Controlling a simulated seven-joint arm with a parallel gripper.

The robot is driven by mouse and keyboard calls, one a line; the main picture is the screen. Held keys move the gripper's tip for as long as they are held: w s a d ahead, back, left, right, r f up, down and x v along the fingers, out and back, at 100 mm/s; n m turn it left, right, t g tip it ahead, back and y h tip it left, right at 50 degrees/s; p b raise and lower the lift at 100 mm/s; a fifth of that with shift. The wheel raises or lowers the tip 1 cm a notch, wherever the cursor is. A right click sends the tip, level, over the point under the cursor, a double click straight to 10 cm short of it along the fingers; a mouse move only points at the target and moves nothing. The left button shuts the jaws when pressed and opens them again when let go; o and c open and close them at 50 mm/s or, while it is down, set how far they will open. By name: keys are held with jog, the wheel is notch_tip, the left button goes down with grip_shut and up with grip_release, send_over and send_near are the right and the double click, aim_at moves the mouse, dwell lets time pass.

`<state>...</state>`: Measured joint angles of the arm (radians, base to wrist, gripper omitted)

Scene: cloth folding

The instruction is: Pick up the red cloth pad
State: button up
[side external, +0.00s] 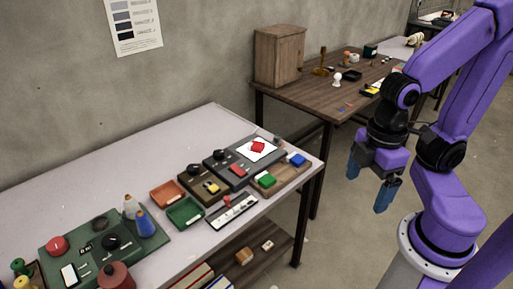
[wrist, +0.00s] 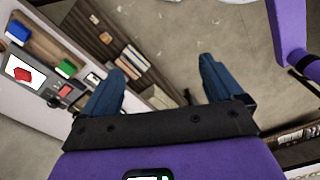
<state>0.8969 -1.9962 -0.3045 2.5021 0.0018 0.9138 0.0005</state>
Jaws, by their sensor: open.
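A red piece (side external: 258,147) shows on a white square on a dark device at the table's right end; I cannot tell whether it is a cloth pad or a displayed picture. It also shows in the wrist view (wrist: 24,74) at the left. A second small red block-like piece (side external: 238,170) sits on the same device's front, and in the wrist view (wrist: 65,90). My gripper (side external: 368,182) is open and empty, in the air right of the table, apart from everything.
A wooden tray (side external: 282,182) beside the device holds a green block (side external: 267,180) and a blue block (side external: 298,159). Orange (side external: 167,193) and green (side external: 186,213) trays and a green control panel (side external: 75,251) lie farther left. The table's back left (side external: 110,175) is clear.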

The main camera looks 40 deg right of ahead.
jog(key=w+a+f+n+t+h, duration=0.1)
jog(key=w+a+f+n+h, duration=0.2)
jog(key=w, duration=1.1)
jog(key=w+a+f+n+t+h, duration=0.15)
jog(key=w+h, duration=0.25)
jog(key=w, duration=0.9)
jog(key=w+d+f+n+h, duration=0.1)
jog(key=w+d+f+h, duration=0.1)
jog(key=w+f, duration=0.2)
jog(key=w+d+f+n+t+h, duration=0.1)
jog(key=w+d+f+n+h, duration=0.1)
jog(key=w+f, duration=0.2)
jog(key=w+d+f+n+t+h, duration=0.1)
jog(key=w+d+f+n, duration=0.1)
jog(key=w+f, duration=0.3)
jog(key=shift+w+d+h, duration=0.2)
jog(key=shift+w, duration=0.75)
jog(key=shift+w+d+h, duration=0.15)
jog(key=shift+w+h, duration=0.05)
jog(key=shift+w, duration=0.75)
jog(key=shift+w+d+f+n, duration=0.2)
jog(key=shift+d+f+n, duration=0.05)
jog(key=shift+d, duration=0.2)
send_near(258, 142)
jog(key=x, duration=0.3)
jog(key=shift+w+f, duration=0.1)
jog(key=shift+x, duration=2.75)
jog(key=c, duration=1.1)
